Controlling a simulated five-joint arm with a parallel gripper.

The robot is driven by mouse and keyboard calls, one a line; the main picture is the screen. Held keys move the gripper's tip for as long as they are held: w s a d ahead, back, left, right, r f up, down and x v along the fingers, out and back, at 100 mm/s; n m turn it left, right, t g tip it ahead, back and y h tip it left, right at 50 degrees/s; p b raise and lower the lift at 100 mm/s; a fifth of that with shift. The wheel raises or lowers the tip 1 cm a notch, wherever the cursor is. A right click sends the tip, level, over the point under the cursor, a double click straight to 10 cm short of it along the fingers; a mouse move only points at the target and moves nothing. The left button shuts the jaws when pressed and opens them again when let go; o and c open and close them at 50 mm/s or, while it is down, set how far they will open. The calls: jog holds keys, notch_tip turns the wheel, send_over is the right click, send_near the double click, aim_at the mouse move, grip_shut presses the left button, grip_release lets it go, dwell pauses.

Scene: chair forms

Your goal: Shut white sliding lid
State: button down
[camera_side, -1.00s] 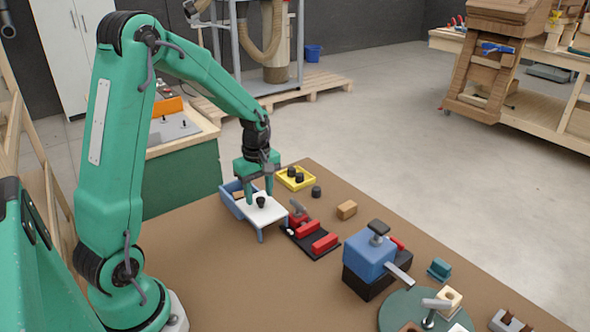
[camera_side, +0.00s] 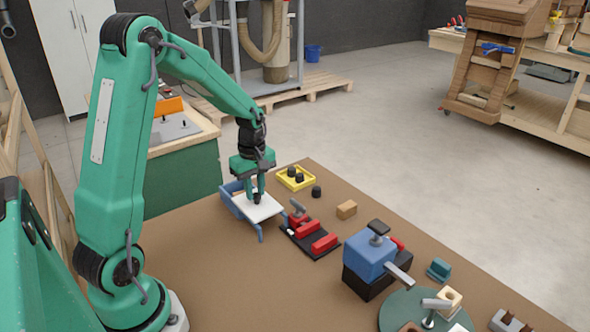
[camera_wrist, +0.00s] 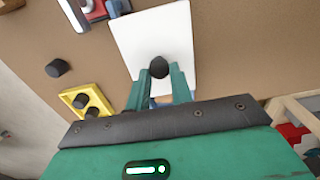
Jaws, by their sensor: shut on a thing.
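The white sliding lid (camera_side: 264,211) lies flat on the blue box (camera_side: 227,199) at the table's far left, reaching out over the blue rails towards the right. The left end of the box is uncovered. My gripper (camera_side: 257,197) points down over the lid and is shut on its black knob (camera_wrist: 159,66). In the wrist view the two green fingers (camera_wrist: 160,76) close on the knob from both sides, and the white lid (camera_wrist: 140,40) fills the upper middle. The box is mostly hidden behind the gripper there.
A yellow tray (camera_side: 283,182) with black knobs stands behind the lid, with a loose black knob (camera_side: 316,191) beside it. A red toggle clamp (camera_side: 311,236) on a black base sits close to the lid's right. A wooden block (camera_side: 347,209) and a blue fixture (camera_side: 369,258) stand farther right. The table front-left is clear.

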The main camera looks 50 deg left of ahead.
jog(key=a, duration=0.8)
jog(key=shift+a, duration=0.35)
jog(key=c, duration=1.2)
grip_release()
jog(key=shift+c, duration=0.2)
jog(key=shift+r, duration=0.15)
notch_tip(320, 180, up, 8)
jog(key=shift+f, duration=0.2)
jog(key=shift+d, duration=0.1)
